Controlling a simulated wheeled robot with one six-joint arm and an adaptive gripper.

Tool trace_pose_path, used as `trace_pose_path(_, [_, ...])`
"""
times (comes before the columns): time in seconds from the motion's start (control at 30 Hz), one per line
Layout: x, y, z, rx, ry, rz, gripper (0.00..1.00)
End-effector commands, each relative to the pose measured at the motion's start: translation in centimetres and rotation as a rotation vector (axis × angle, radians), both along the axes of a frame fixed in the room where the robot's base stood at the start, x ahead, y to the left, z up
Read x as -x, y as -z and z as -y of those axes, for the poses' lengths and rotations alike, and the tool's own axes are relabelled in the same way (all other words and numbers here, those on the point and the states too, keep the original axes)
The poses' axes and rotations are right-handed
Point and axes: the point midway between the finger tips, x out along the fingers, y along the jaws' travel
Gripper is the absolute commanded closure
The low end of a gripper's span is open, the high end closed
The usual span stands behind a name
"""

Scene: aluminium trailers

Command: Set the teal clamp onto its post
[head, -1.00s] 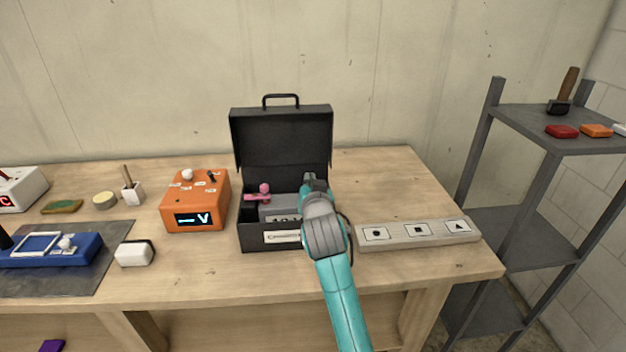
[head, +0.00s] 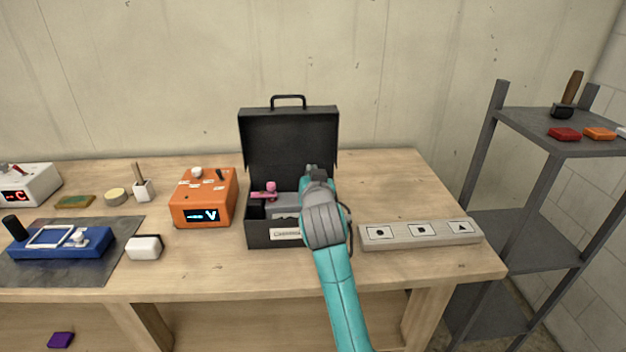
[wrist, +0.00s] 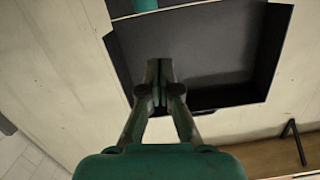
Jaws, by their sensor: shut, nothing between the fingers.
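The black case (head: 258,236) stands open on the workbench with its lid up. A pink clamp-like piece with a round knob (head: 264,192) sits inside it at the left. My gripper (head: 313,172) is over the right part of the case, before the lid. In the wrist view my gripper (wrist: 159,82) is shut and empty, with the dark case interior (wrist: 210,55) behind it. A teal-green piece (wrist: 145,5) is cut off at the top of the wrist view; it may be the teal clamp. I cannot make out the teal clamp or its post in the head view.
An orange meter (head: 203,205) stands left of the case, and a grey panel with several marked plates (head: 421,233) lies to its right. A blue fixture (head: 60,243) is at far left. A metal shelf (head: 540,125) stands at right. The back right of the bench is clear.

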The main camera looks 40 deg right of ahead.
Motion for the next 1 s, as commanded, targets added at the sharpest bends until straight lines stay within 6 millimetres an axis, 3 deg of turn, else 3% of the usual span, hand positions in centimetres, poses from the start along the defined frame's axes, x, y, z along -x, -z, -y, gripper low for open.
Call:
trace_pose_path(0.5, [6.5,-1.0,-4.4,0.001,-0.001,0.001,1.0])
trace_pose_path(0.87, [7.2,-1.0,-4.9,0.0,-0.001,-0.001,1.0])
trace_pose_path(1.0, [7.6,0.8,-5.6,0.012,-0.024,-0.016,1.0])
